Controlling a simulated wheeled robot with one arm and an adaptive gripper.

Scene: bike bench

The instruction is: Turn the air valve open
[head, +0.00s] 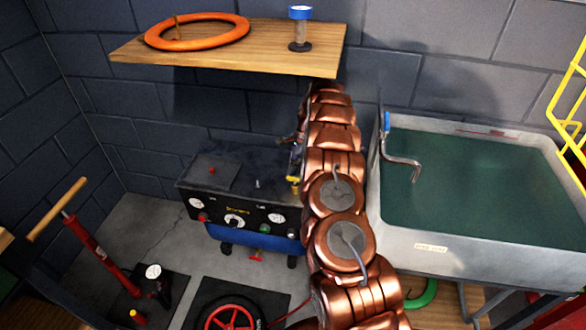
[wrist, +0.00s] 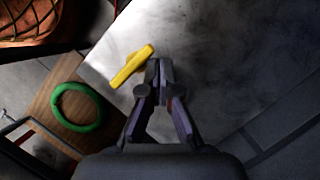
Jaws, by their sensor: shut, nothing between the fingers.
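A yellow lever (wrist: 132,66), which looks like the air valve's handle, lies just left of my gripper's fingertips in the wrist view. It sits at a slant over a grey, smudged surface. A small yellow part (head: 293,181) also shows in the head view at the right end of the compressor (head: 238,214), beside my arm. My gripper (wrist: 159,70) is shut and empty, its tips close beside the lever; I cannot tell whether they touch it. In the head view my arm partly covers the gripper and the compressor's right end.
A wooden shelf (head: 225,52) with an orange ring (head: 160,38) and a blue-capped cylinder (head: 300,32) is above. A sink basin (head: 400,235) stands right of my arm. A red floor pump (head: 100,262) and a wheel (head: 228,318) are at lower left. A green ring (wrist: 58,117) lies on wood.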

